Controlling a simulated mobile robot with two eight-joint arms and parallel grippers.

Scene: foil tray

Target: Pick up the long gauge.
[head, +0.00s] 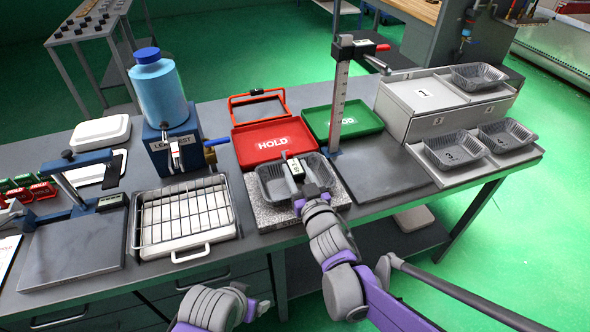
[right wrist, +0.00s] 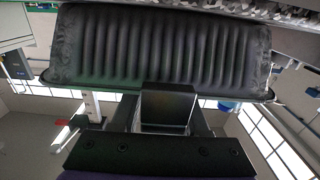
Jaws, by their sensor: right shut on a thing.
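A tall upright scale (head: 341,100) with a red-tipped arm stands on the counter behind a dark plate; I cannot tell whether it is the long gauge. A small white gauge with a dark display (head: 295,168) stands upright at the foil tray. The ribbed grey foil tray (head: 272,185) sits on a speckled stone block. My right gripper (head: 311,194) is at the tray's near side. In the right wrist view it (right wrist: 168,105) is shut on the tray's rim, with the ribbed wall (right wrist: 160,45) in front. My left gripper (head: 262,306) is low, in front of the counter; its jaws are unclear.
A red HOLD tray (head: 247,152) and a green tray (head: 318,117) lie behind the stone block (head: 262,214). A wire rack (head: 184,209) and blue bottle (head: 159,90) are left. Numbered foil trays (head: 455,150) stand right. The dark plate (head: 385,172) is clear.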

